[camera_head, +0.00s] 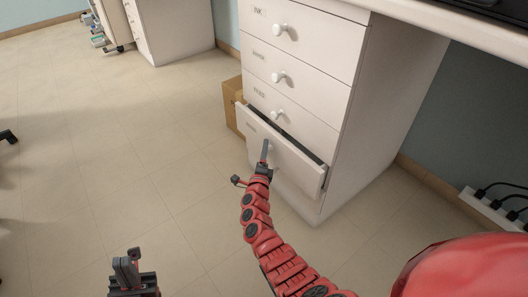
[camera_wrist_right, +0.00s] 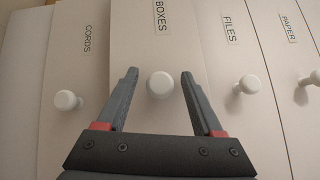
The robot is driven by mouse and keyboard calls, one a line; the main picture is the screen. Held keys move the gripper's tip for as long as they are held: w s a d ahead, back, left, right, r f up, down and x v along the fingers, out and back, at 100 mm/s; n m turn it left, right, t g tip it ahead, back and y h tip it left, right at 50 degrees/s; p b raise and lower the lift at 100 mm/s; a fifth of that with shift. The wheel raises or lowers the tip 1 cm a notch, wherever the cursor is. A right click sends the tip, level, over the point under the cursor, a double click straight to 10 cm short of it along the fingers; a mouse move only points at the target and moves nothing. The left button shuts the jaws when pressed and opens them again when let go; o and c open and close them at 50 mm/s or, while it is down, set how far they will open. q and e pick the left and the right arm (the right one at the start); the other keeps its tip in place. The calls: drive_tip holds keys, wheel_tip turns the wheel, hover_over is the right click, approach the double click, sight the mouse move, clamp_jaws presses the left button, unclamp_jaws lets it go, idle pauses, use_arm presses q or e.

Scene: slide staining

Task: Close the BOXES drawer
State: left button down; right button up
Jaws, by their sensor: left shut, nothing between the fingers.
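The BOXES drawer (camera_head: 282,160) is pulled part way out of the white cabinet, with a dark gap along its top. Its face also shows in the right wrist view (camera_wrist_right: 155,50), where the label reads BOXES. Its round white knob (camera_wrist_right: 160,85) sits between the two fingers of my right gripper (camera_wrist_right: 160,88). Those fingers are open, with a gap on each side of the knob. In the head view my right gripper (camera_head: 265,152) is in front of the drawer face and hides the knob. My left gripper (camera_head: 132,258) is shut and empty over the floor at the lower left.
The FILES drawer (camera_head: 288,115) above is closed, and the CORDS drawer (camera_wrist_right: 70,60) is beside BOXES in the wrist view. A cardboard box (camera_head: 232,106) stands left of the cabinet. A power strip (camera_head: 492,208) is at the right wall.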

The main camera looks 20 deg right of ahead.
clamp_jaws()
idle(1.2)
